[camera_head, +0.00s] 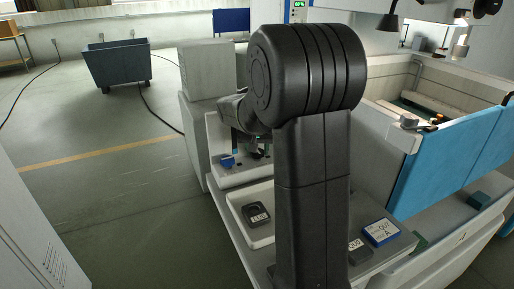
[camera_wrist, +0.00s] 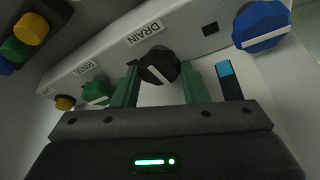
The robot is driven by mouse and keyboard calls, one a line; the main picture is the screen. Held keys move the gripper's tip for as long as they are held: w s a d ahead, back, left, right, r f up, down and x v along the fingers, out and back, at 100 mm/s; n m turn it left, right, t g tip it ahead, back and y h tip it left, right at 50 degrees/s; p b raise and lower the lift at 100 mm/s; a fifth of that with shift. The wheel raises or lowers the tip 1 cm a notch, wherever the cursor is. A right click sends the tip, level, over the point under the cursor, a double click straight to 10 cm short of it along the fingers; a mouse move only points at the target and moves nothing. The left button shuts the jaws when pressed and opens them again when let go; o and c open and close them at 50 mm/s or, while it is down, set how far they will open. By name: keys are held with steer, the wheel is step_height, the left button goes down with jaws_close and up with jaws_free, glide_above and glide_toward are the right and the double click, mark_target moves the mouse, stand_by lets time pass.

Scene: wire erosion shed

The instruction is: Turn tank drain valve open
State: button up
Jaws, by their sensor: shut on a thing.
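The drain valve is a black round knob (camera_wrist: 158,66) with a white pointer line, below a label reading DRAIN (camera_wrist: 145,33) on a pale panel (camera_wrist: 210,54). My gripper (camera_wrist: 161,80) has its two green fingers on either side of this knob, shut on it. In the head view my gripper (camera_head: 250,150) is at the panel behind my own dark arm, which hides most of the knob.
In the wrist view a blue knob (camera_wrist: 262,26) stands at upper right and a green knob (camera_wrist: 97,92) at left, close to my left finger. A blue-tipped dark piece (camera_wrist: 228,78) lies right of my right finger. A white tray (camera_head: 262,237) with a dark item is nearer in the head view.

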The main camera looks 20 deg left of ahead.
steer(key=o, duration=1)
steer(key=shift+c, duration=0.2)
steer(key=v, duration=1.4)
steer(key=shift+w+f, duration=0.1)
steer(key=x, duration=1.3)
steer(key=shift+f, duration=0.25)
steer(key=shift+w+a+f, duration=0.15)
steer(key=shift+f, duration=0.05)
steer(key=shift+m, duration=0.4)
